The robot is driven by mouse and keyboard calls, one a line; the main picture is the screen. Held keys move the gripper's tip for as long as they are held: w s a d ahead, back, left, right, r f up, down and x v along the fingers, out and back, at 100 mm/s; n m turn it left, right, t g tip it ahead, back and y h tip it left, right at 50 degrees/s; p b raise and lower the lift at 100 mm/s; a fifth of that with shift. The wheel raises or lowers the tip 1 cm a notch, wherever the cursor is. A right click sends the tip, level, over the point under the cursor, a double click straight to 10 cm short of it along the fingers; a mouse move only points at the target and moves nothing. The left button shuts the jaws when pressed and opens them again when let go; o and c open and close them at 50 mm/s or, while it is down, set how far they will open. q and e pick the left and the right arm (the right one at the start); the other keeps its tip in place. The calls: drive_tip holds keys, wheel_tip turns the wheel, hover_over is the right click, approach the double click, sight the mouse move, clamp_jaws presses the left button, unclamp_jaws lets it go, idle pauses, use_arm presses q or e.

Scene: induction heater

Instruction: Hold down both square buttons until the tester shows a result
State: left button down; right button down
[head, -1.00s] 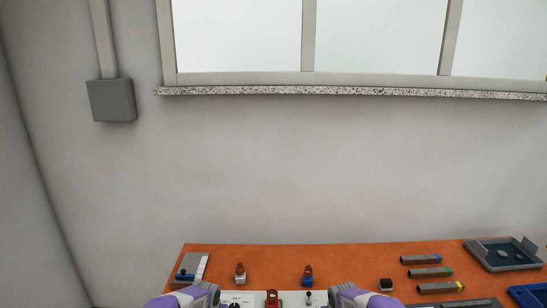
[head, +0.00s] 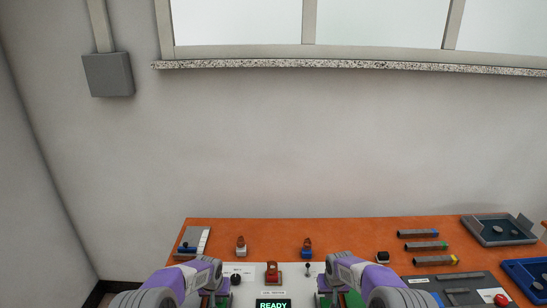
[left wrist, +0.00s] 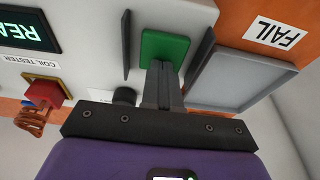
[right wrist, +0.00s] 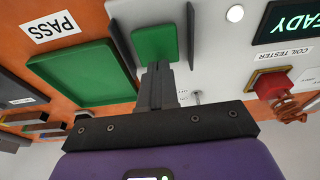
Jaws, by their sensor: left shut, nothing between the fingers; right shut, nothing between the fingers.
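The coil tester's display (head: 272,304) reads READY in green. In the left wrist view, one green square button (left wrist: 163,46) sits between two dark upright guards. My left gripper (left wrist: 161,66) is shut and empty, its tips at that button's near edge. In the right wrist view, the other green square button (right wrist: 155,40) sits between similar guards. My right gripper (right wrist: 157,66) is shut and empty, its tips at that button's near edge. I cannot tell whether either button is pressed down. In the head view my arms hide most of both buttons.
A red part with a copper coil (head: 272,272) sits on the tester's middle. A green tray (right wrist: 85,72) lies by the PASS label, a grey tray (left wrist: 238,80) by the FAIL label. Coil parts, bars and bins stand on the orange table (head: 350,231).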

drive_tip(key=shift+s+x, duration=0.2)
drive_tip(key=shift+x, duration=0.65)
idle(1.5)
drive_tip(key=shift+w+v, duration=0.15)
drive_tip(key=shift+v, duration=0.55)
drive_tip(key=shift+w+v, duration=0.2)
drive_tip(key=shift+v, duration=0.55)
use_arm(q)
drive_tip(key=shift+w+v, duration=0.2)
drive_tip(key=shift+v, duration=0.55)
drive_tip(key=shift+w+v, duration=0.15)
drive_tip(key=shift+v, duration=0.55)
drive_tip(key=shift+r, duration=0.1)
drive_tip(key=shift+r, duration=0.1)
